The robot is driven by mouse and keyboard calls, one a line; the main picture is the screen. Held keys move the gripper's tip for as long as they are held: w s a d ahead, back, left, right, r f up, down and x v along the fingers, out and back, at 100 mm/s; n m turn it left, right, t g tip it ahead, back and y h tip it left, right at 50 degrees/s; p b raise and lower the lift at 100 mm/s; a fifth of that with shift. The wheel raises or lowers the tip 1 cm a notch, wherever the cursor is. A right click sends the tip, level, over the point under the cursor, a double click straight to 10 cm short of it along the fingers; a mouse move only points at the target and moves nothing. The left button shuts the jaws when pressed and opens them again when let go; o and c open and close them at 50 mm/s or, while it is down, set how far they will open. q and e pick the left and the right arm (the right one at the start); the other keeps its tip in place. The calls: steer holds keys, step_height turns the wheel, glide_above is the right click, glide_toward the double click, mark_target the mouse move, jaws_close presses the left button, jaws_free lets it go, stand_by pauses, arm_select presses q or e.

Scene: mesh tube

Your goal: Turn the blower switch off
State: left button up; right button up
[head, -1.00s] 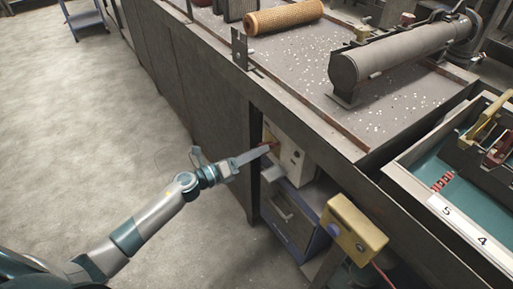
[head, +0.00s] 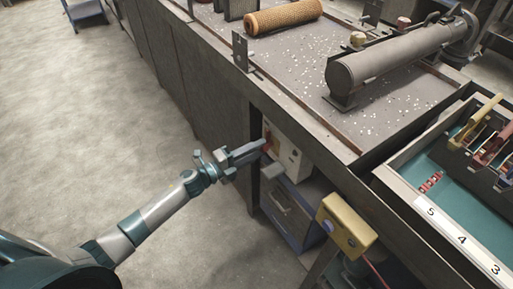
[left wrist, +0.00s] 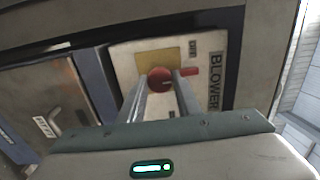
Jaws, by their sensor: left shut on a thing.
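The blower switch box (head: 287,152) is a pale box under the bench edge in the head view. In the left wrist view its face (left wrist: 208,58) carries the word BLOWER, a yellow plate and an OFF label. A red round switch knob (left wrist: 160,79) with a red lever or marker (left wrist: 190,71) beside it shows there. My left gripper (head: 262,147) reaches the box, and in the left wrist view its two fingers (left wrist: 161,84) are shut on the red knob, one on each side. The fingers hide part of the knob. My right gripper is not in view.
A yellow control box (head: 346,227) sticks out from the bench front, right of the switch box. A blue-edged cabinet (head: 290,215) is below. The bench top holds a grey cylinder (head: 400,58) and a mesh tube (head: 283,17).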

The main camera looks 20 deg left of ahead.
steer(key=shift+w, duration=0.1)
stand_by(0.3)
arm_select(q)
steer(key=o, duration=1.1)
steer(key=shift+c, duration=0.2)
steer(key=b+v, duration=0.2)
steer(key=v, duration=1.5)
steer(key=shift+a, duration=0.2)
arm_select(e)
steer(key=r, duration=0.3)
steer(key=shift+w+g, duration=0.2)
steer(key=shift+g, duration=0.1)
arm_select(q)
steer(key=shift+s+f, duration=0.1)
steer(key=shift+s, duration=0.05)
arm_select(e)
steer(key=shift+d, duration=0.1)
